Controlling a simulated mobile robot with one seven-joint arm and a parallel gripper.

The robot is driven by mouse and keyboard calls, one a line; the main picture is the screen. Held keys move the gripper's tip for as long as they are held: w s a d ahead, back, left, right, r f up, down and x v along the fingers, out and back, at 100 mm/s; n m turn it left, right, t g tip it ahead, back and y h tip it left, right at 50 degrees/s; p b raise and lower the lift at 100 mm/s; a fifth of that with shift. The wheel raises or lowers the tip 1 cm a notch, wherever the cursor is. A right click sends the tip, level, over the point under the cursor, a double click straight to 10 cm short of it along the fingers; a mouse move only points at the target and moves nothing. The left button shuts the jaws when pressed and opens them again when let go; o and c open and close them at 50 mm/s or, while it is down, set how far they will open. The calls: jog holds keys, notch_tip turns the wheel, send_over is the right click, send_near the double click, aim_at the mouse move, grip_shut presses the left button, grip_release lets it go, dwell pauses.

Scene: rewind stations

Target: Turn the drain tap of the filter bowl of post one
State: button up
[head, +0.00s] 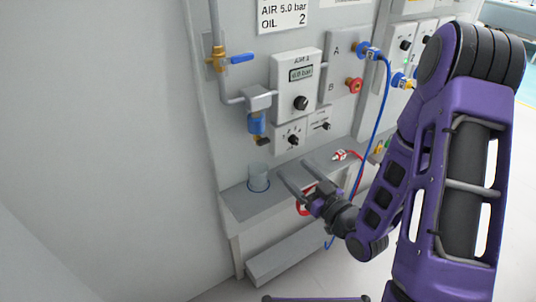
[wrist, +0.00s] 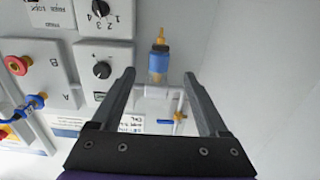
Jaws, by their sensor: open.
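The filter bowl (head: 257,123) is blue and hangs under a grey filter head (head: 258,98) on the left part of the panel. Its small drain tap (head: 262,141) sticks out at the bottom. The wrist view shows the panel upside down, with the blue bowl (wrist: 158,62) and the brass-coloured tap (wrist: 160,36) above it. My gripper (head: 294,170) is open and empty, below and to the right of the tap in the head view. In the wrist view, the bowl and tap appear between and beyond my fingertips (wrist: 159,75), apart from them.
A clear cup (head: 258,177) stands on the shelf (head: 262,203) below the bowl. A blue-handled valve (head: 242,58) sits on the pipe above. A gauge box (head: 297,85), knobs, and a hanging blue hose (head: 379,125) are to the right. Left of the panel is bare wall.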

aim_at(265, 143)
jog(key=b+x, duration=0.4)
jog(key=x, duration=0.9)
jog(key=shift+s+a, duration=0.1)
grip_shut()
